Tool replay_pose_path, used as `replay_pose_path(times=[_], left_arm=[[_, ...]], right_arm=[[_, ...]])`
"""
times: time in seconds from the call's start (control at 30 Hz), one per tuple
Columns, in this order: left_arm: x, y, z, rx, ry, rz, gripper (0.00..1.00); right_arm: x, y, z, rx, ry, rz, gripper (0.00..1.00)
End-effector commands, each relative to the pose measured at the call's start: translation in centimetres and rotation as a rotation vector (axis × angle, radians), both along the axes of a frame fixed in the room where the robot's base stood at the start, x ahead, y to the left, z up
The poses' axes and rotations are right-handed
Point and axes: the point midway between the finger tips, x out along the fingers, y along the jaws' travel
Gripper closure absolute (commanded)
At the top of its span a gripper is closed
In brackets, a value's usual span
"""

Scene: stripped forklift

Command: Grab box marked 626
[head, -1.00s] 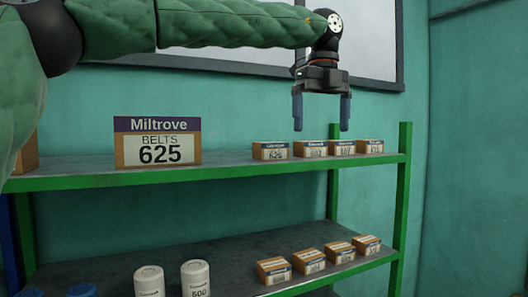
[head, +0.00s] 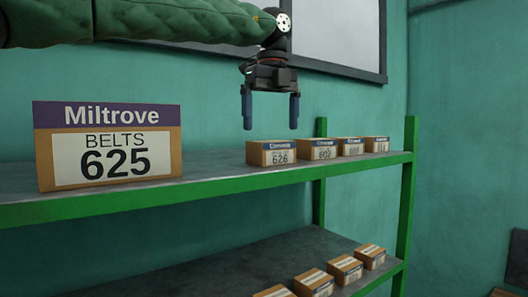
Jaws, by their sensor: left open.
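The box marked 626 (head: 272,153) is a small brown carton with a blue band and a white label. It stands on the upper shelf, leftmost in a row of small boxes. My left gripper (head: 270,112) hangs above it, fingers pointing down. It is open and empty, with its fingertips apart from the box and a little higher than its top. My right gripper is not in view.
A large Miltrove belts box marked 625 (head: 108,146) stands to the left on the same shelf (head: 215,185). Similar small boxes (head: 325,149) stand close to the right. A green post (head: 405,190) is at the shelf's right end. More boxes (head: 345,268) sit on the lower shelf.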

Motion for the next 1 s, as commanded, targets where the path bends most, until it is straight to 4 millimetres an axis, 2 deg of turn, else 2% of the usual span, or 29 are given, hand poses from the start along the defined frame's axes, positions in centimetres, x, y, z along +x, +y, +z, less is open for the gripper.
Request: replay_pose_path(times=[0.5,0.83,0.87,1.0], left_arm=[[0.2,0.5,-5.8,0.002,0.003,-0.001,0.0],[0.2,0.5,-6.5,0.0,0.001,-0.001,0.0],[0.2,0.5,-6.5,0.0,0.001,-0.001,0.04],[0.2,0.5,-6.5,0.0,0.001,0.0,0.31]], right_arm=[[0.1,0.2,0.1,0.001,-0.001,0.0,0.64],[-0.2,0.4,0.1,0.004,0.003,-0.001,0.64],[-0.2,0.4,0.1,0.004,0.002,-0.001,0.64],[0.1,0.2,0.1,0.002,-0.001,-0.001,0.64]])
